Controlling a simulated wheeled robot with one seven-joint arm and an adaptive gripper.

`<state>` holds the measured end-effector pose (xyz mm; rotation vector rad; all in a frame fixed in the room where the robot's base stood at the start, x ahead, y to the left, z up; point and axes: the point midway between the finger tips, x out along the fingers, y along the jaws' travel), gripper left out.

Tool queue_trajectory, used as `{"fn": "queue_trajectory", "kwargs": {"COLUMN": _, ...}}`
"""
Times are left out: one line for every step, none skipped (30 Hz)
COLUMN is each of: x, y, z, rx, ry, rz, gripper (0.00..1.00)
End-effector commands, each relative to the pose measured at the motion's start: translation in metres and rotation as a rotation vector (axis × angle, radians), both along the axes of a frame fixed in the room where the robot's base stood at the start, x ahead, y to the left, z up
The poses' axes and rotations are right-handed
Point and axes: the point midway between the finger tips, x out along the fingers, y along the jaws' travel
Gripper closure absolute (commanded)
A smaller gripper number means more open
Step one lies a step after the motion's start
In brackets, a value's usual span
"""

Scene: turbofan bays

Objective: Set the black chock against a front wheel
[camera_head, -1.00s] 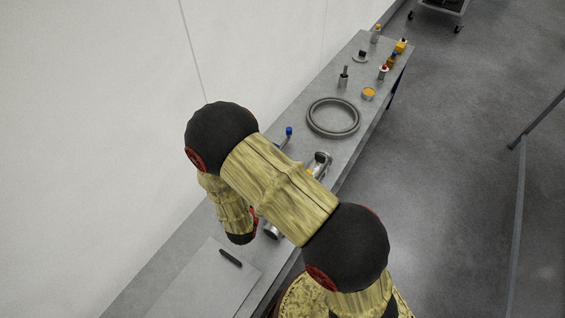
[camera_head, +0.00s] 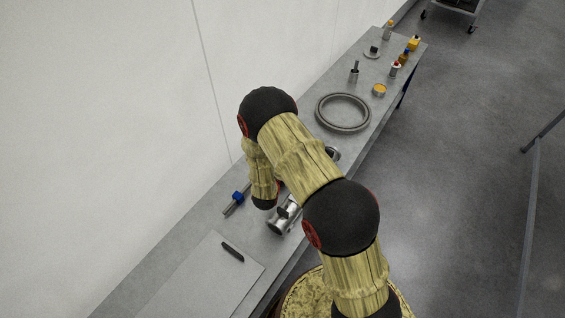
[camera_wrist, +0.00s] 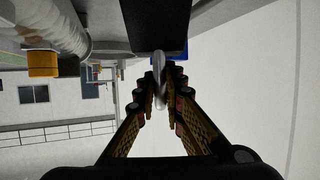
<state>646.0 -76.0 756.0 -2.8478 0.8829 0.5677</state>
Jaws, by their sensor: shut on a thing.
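A black block (camera_wrist: 155,24), which I take for the black chock, fills the top middle of the wrist view, just beyond my fingertips. My gripper (camera_wrist: 160,88) is shut on a narrow pale grey piece (camera_wrist: 159,72) that runs up to this block. The exact join is unclear. In the head view my arm reaches over the workbench (camera_head: 184,238), and my fingers are mostly hidden behind it. A wheeled cart (camera_head: 455,6) is cut off at the top right, with casters (camera_head: 472,30) showing. I cannot tell which wheel is a front one.
On the bench are a blue-headed metal tool (camera_head: 237,197), a silver cylinder (camera_head: 279,224), a grey ring (camera_head: 343,113) and several small items at the far end. A slim dark object (camera_head: 232,251) lies on a pale sheet (camera_head: 204,275). Open floor (camera_head: 455,170) is to the right.

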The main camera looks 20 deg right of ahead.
Motion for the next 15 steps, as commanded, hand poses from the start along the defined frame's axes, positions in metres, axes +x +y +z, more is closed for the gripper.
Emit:
{"fn": "queue_trajectory", "kwargs": {"x": 0.002, "y": -0.002, "z": -0.009, "rx": 0.000, "ry": 0.000, "rz": -0.001, "gripper": 1.00}}
{"fn": "queue_trajectory", "kwargs": {"x": 0.001, "y": -0.002, "z": -0.014, "rx": -0.001, "ry": 0.002, "rz": -0.001, "gripper": 1.00}}
{"fn": "queue_trajectory", "kwargs": {"x": 0.001, "y": -0.001, "z": -0.021, "rx": 0.000, "ry": 0.001, "rz": 0.000, "gripper": 1.00}}
{"fn": "queue_trajectory", "kwargs": {"x": 0.001, "y": -0.001, "z": -0.025, "rx": -0.001, "ry": 0.001, "rz": 0.000, "gripper": 1.00}}
{"fn": "queue_trajectory", "kwargs": {"x": 0.001, "y": -0.001, "z": -0.029, "rx": -0.001, "ry": 0.001, "rz": 0.000, "gripper": 1.00}}
{"fn": "queue_trajectory", "kwargs": {"x": 0.001, "y": -0.001, "z": -0.032, "rx": -0.001, "ry": 0.001, "rz": 0.000, "gripper": 1.00}}
{"fn": "queue_trajectory", "kwargs": {"x": 0.001, "y": -0.001, "z": -0.033, "rx": -0.001, "ry": 0.000, "rz": 0.000, "gripper": 1.00}}
{"fn": "queue_trajectory", "kwargs": {"x": 0.002, "y": -0.001, "z": -0.034, "rx": -0.001, "ry": -0.002, "rz": 0.001, "gripper": 1.00}}
{"fn": "queue_trajectory", "kwargs": {"x": 0.002, "y": -0.001, "z": -0.033, "rx": -0.001, "ry": -0.002, "rz": 0.001, "gripper": 1.00}}
{"fn": "queue_trajectory", "kwargs": {"x": 0.002, "y": -0.001, "z": -0.032, "rx": 0.000, "ry": -0.002, "rz": 0.001, "gripper": 1.00}}
{"fn": "queue_trajectory", "kwargs": {"x": 0.002, "y": -0.001, "z": -0.032, "rx": 0.000, "ry": -0.002, "rz": 0.001, "gripper": 1.00}}
{"fn": "queue_trajectory", "kwargs": {"x": 0.002, "y": -0.001, "z": -0.032, "rx": -0.001, "ry": -0.002, "rz": 0.001, "gripper": 1.00}}
{"fn": "queue_trajectory", "kwargs": {"x": 0.002, "y": -0.001, "z": -0.032, "rx": -0.001, "ry": -0.002, "rz": 0.001, "gripper": 1.00}}
{"fn": "queue_trajectory", "kwargs": {"x": 0.002, "y": -0.001, "z": -0.032, "rx": -0.001, "ry": -0.002, "rz": 0.000, "gripper": 1.00}}
{"fn": "queue_trajectory", "kwargs": {"x": 0.002, "y": -0.001, "z": -0.032, "rx": -0.001, "ry": -0.002, "rz": 0.000, "gripper": 1.00}}
